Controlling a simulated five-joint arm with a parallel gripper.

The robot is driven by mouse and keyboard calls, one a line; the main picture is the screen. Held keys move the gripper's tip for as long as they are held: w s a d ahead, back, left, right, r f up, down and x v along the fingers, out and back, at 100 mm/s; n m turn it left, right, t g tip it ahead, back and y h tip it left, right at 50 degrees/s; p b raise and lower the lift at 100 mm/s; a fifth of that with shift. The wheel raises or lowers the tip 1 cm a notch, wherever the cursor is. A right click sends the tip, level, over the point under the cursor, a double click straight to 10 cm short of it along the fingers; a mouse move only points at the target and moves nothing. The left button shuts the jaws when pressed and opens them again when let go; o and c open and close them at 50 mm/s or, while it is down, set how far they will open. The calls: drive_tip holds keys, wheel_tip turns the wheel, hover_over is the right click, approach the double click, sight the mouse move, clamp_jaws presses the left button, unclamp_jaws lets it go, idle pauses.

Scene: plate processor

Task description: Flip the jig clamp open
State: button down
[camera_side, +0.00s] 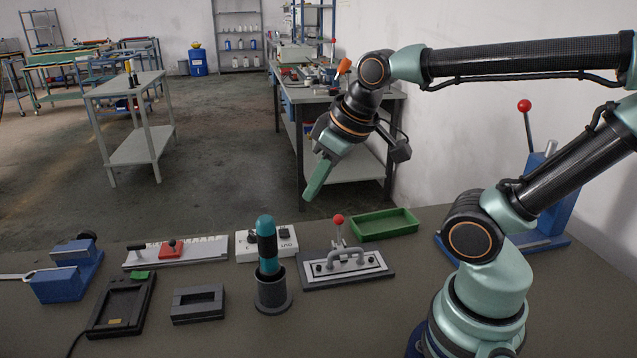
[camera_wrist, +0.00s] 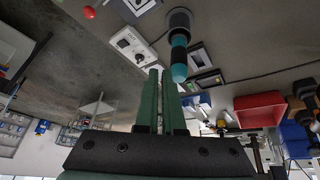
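The jig clamp (camera_side: 345,257) is a grey toggle clamp on a pale plate with a dark base, right of centre on the bench in the side view. Its lever stands up, topped by a red ball knob (camera_side: 338,219). A red ball, apparently this knob, shows at the top left of the wrist view (camera_wrist: 89,12); most of the clamp is outside that view. My gripper (camera_side: 309,195) hangs above and behind the clamp in the side view, apart from it. In the wrist view its two green fingers (camera_wrist: 160,72) have a narrow gap with nothing between them.
A teal-handled tool (camera_side: 267,240) stands in a dark holder left of the clamp. A white box (camera_side: 253,247) is behind it. A green tray (camera_side: 384,225) lies behind the clamp. A blue press (camera_side: 560,200) stands at right. A dark block (camera_side: 198,303) lies front left.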

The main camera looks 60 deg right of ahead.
drive_tip(key=d+f+n+g, duration=0.3)
drive_tip(key=d+n, duration=0.3)
drive_tip(key=n, duration=0.8)
drive_tip(key=d+f+n+g, duration=0.4)
drive_tip(key=d+n, duration=0.3)
drive_tip(key=n, duration=0.7)
drive_tip(key=shift+w+d+y, duration=0.15)
drive_tip(key=shift+w+y, duration=0.15)
drive_tip(key=shift+y, duration=0.1)
drive_tip(key=f, duration=0.3)
drive_tip(key=s+f, duration=0.1)
drive_tip(key=f, duration=0.6)
drive_tip(key=shift+s+a+f, duration=0.1)
drive_tip(key=shift+s+a, duration=0.25)
drive_tip(key=shift+w+d+r, duration=0.2)
drive_tip(key=shift+w+d, duration=0.2)
drive_tip(key=shift+w, duration=0.2)
drive_tip(key=shift+w+d+r, duration=0.2)
drive_tip(key=shift+w+d, duration=0.15)
drive_tip(key=shift+w, duration=0.2)
drive_tip(key=shift+w+d+r, duration=0.2)
drive_tip(key=shift+w+d, duration=0.2)
drive_tip(key=shift+w, duration=0.25)
